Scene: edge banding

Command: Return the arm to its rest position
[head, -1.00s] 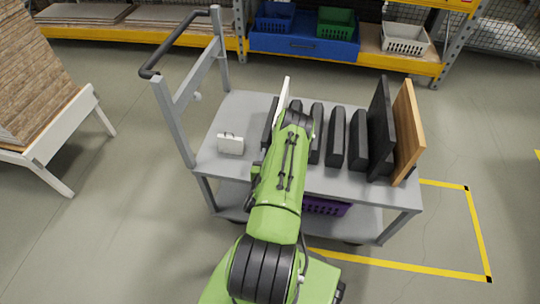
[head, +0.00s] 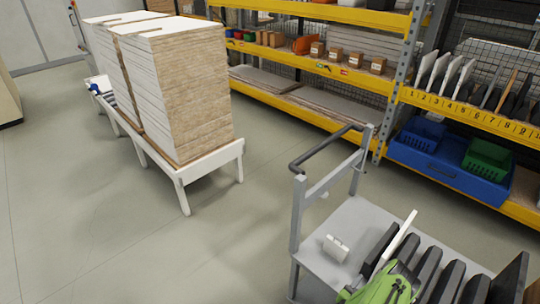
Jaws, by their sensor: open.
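My green arm (head: 388,287) shows only in part at the bottom right of the head view, over the grey trolley (head: 345,225). My gripper cannot be made out; it is hidden behind the arm or out of frame. A thin white panel (head: 399,238) stands tilted among the black upright dividers (head: 425,272) on the trolley, right behind the arm. Whether the arm touches it cannot be told.
A small white box (head: 336,248) lies on the trolley's left part, near its black handle (head: 325,150). A white bench (head: 212,163) with tall board stacks (head: 190,95) stands at left. Yellow shelving (head: 300,95) with blue bins (head: 450,165) lines the back. Floor between is clear.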

